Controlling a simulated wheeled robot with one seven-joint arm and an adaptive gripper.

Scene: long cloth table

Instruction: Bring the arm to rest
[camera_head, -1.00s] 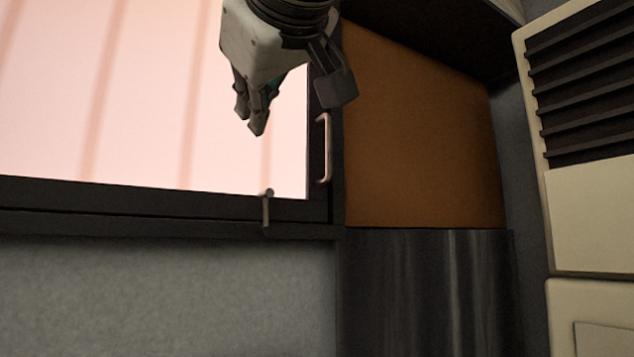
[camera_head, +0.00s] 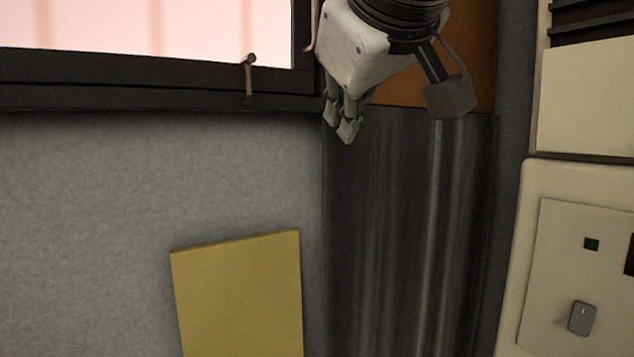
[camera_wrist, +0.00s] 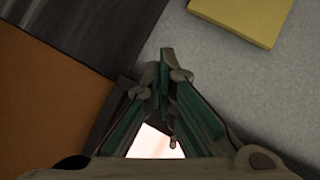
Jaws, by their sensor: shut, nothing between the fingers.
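My gripper (camera_head: 340,132) hangs at the top of the head view, pointing downward, in front of the window frame's right corner and the dark glossy panel. It is shut with nothing between the fingers. In the wrist view the closed fingertips (camera_wrist: 164,65) meet near the middle, and no object shows between them. The upper arm is out of view.
A window (camera_head: 150,25) with a dark frame and a small handle (camera_head: 249,80) is at the upper left. Below are a grey wall (camera_head: 100,200) and a yellow panel (camera_head: 240,300). A beige cabinet (camera_head: 590,110) with a knob (camera_head: 582,318) stands at the right.

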